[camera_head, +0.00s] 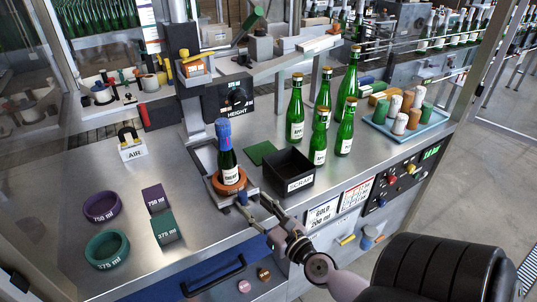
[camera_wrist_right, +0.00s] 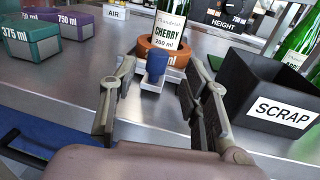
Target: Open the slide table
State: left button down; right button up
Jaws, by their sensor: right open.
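The slide table (camera_head: 222,200) is a small metal plate on a rail at the machine's front. It carries an orange ring (camera_head: 229,187) holding a dark bottle with a blue capsule (camera_head: 226,150), labelled Cherry in the wrist view. A blue knob (camera_wrist_right: 157,63) sits at the slide's front edge; it also shows in the head view (camera_head: 242,197). My right gripper (camera_wrist_right: 160,80) is open, its two fingers on either side of the knob, with gaps visible. In the head view the right gripper (camera_head: 254,206) reaches in from the lower right. My left gripper is out of view.
A black scrap bin (camera_head: 287,172) stands close to the right of the gripper, with several green bottles (camera_head: 320,138) behind it. Purple (camera_head: 102,207) and green (camera_head: 107,249) rings and blocks lie at left. A blue drawer (camera_head: 212,276) is below the counter edge.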

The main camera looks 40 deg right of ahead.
jog(key=shift+s+a, duration=0.15)
jog(key=shift+s, duration=1.05)
jog(key=shift+s+a, duration=0.1)
jog(key=shift+s, duration=1.1)
jog(key=s+a+f+n+g, duration=0.1)
jog(key=s+f+n+g, duration=0.2)
jog(key=f+n, duration=0.55)
jog(key=s+a+f+n+g+y+b, duration=0.15)
jog(key=f+n, duration=0.25)
jog(key=f, duration=1)
jog(key=s+f+n+g, duration=0.3)
jog(key=f+n, duration=0.4)
jog(key=f, duration=0.4)
jog(key=s+a+f+n+g, duration=0.4)
jog(key=s+f+n, duration=0.6)
jog(key=s, duration=0.2)
jog(key=s+a+f+n+g, duration=0.4)
jog(key=s+f+n+g, duration=0.1)
jog(key=s+f+n, duration=0.5)
jog(key=shift+s+a+f+b, duration=0.3)
jog(key=shift+s+f, duration=0.4)
jog(key=shift+s, duration=0.25)
